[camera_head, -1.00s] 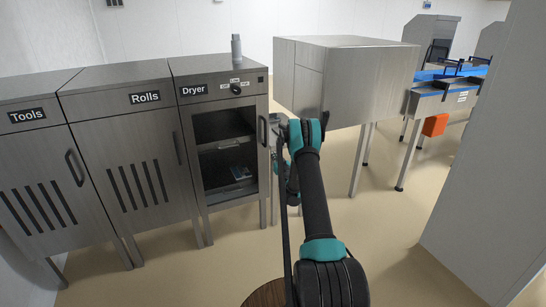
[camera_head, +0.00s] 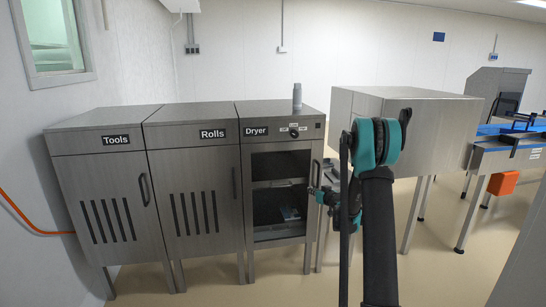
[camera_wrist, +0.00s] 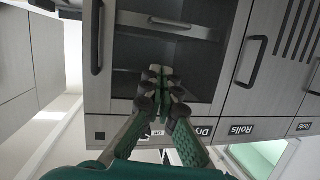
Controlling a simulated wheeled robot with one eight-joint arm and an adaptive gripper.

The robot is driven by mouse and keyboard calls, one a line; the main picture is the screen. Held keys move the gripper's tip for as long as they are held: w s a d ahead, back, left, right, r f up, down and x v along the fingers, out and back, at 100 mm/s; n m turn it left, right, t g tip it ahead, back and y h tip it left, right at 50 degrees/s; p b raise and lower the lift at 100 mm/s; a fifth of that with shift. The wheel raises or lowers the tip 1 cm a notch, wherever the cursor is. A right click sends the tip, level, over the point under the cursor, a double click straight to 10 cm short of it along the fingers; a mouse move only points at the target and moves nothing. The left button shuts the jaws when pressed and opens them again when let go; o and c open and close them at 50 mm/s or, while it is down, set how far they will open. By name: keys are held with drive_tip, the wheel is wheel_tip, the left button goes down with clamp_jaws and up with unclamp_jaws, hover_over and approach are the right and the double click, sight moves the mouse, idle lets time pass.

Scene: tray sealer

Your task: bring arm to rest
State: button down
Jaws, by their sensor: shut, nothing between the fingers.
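My arm reaches forward in the head view, its dark link and teal joints covering part of the area right of the Dryer cabinet (camera_head: 312,235). My gripper (camera_head: 318,193) shows partly behind the arm, near the right side of the Dryer door. In the wrist view my gripper (camera_wrist: 158,76) is shut and empty, its fingertips together in front of the dark Dryer window (camera_wrist: 180,55). The picture there is turned over, with the labels upside down. The Dryer door looks closed. I cannot tell how far the fingertips are from it.
Cabinets labelled Tools (camera_head: 110,190) and Rolls (camera_head: 195,190) stand left of the Dryer. A grey bottle (camera_head: 297,96) stands on the Dryer top. A steel machine (camera_head: 425,140) on legs stands to the right, with a blue conveyor (camera_head: 495,130) beyond. Floor in front is clear.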

drive_tip(key=s+a+r+g, duration=0.2)
drive_tip(key=s+a+g, duration=0.1)
drive_tip(key=s, duration=0.8)
drive_tip(key=s+a+r+g, duration=0.2)
drive_tip(key=s+a, duration=0.1)
drive_tip(key=s, duration=0.8)
drive_tip(key=s+d+f+m+g+h, duration=0.1)
drive_tip(key=s+d+f+h, duration=0.1)
drive_tip(key=s, duration=0.8)
drive_tip(key=s+d+f+m+g+h, duration=0.1)
drive_tip(key=s+d+f+g, duration=0.1)
drive_tip(key=s, duration=0.9)
drive_tip(key=s+d+f+m+g+h, duration=0.1)
drive_tip(key=s+d+f+h, duration=0.1)
drive_tip(key=s, duration=0.8)
drive_tip(key=shift+s+f+m+g+h, duration=0.2)
drive_tip(key=shift+f+m+g+h, duration=0.1)
drive_tip(key=shift+f+g, duration=0.1)
